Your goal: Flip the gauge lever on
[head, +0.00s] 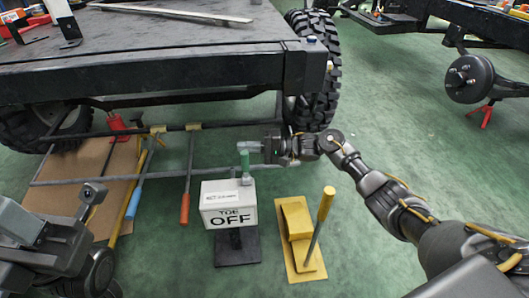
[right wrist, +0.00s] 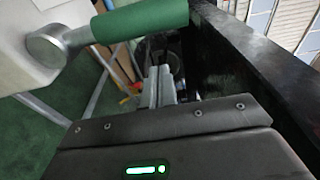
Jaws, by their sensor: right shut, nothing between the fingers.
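A black chassis frame (head: 150,70) with a tyre (head: 318,70) stands just behind the gauge. A yellow stand with a yellow-handled lever (head: 297,235) is to its right. Tools hang from a rod at left, including an orange-handled one (head: 185,208).

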